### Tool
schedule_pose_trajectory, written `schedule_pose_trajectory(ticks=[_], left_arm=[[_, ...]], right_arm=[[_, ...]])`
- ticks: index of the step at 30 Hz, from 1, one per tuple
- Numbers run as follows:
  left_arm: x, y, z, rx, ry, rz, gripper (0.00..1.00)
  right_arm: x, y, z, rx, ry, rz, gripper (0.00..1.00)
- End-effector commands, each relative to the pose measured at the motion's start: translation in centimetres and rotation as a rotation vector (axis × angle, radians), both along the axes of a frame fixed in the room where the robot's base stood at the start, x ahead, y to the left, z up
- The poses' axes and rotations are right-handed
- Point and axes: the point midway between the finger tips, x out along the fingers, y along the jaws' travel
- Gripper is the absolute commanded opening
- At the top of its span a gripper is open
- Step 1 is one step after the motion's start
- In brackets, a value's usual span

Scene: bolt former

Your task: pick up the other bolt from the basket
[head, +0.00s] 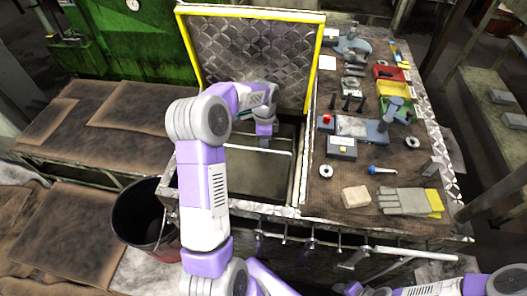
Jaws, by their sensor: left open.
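My left arm reaches up from the bottom. Its gripper (264,138) is over a dark recessed bin (233,180), near the bin's far side, with a pale bar just below it. The gripper is small in view, and its jaws are open. I see no bolt between them. I cannot make out a bolt in the bin; the arm hides its left part. I cannot tell whether this bin is the basket. Several small dark bolt-like pegs (346,103) stand on the bench right of the bin. My right arm's links show at the bottom right; its gripper is not visible.
A yellow-edged raised lid (250,60) stands behind the bin. A black bucket (140,215) stands left.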

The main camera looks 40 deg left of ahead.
Motion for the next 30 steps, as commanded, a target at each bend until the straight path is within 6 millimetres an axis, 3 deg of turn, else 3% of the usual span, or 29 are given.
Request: schedule_pose_trajectory(ticks=[1,4,12,21,30], left_arm=[[-0.1,-0.1,-1.3,-0.002,0.004,-0.001,0.46],[-0.1,-0.1,-2.6,-0.001,0.003,0.001,0.46],[-0.1,-0.1,-2.8,0.001,-0.001,0.002,0.45],[-0.1,-0.1,-2.8,0.000,0.000,0.002,0.00],[-0.1,-0.1,-2.7,0.001,-0.001,0.001,0.00]], right_arm=[[0.0,0.0,-0.6,0.000,0.000,0.000,0.46],[0.0,0.0,-0.9,0.000,0.000,0.000,0.46],[0.0,0.0,-0.9,0.000,0.000,0.000,0.46],[0.0,0.0,-0.9,0.000,0.000,0.000,0.46],[0.0,0.0,-0.8,0.000,0.000,0.000,0.46]])
